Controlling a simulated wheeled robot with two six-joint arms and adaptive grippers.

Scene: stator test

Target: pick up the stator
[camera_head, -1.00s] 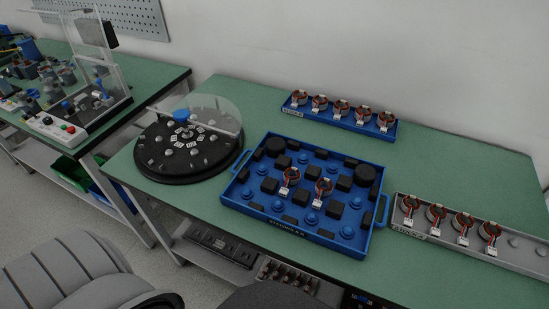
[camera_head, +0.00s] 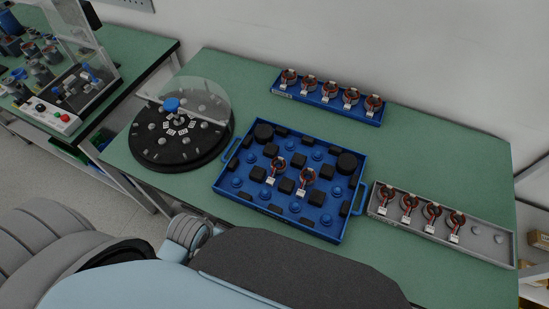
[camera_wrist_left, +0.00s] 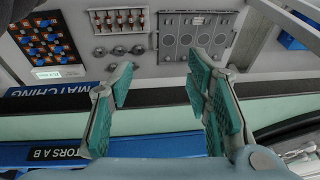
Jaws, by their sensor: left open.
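The stators are copper-wound rings with white connectors. Two stators (camera_head: 278,166) sit near the middle of the blue tray (camera_head: 328,233) on the green table. Several more stand in a blue rack (camera_head: 330,100) at the back and in a grey rack (camera_head: 490,251) at the right. My left gripper (camera_wrist_left: 160,78) shows in the left wrist view, open, with teal pads and nothing between its fingers. Neither gripper's fingers show in the head view, so the distance from the left one to the stators cannot be told.
A black round turntable (camera_head: 178,158) with a clear cover stands left of the tray. Another bench (camera_head: 135,55) with equipment is at the far left. The table is bare between tray and back rack.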

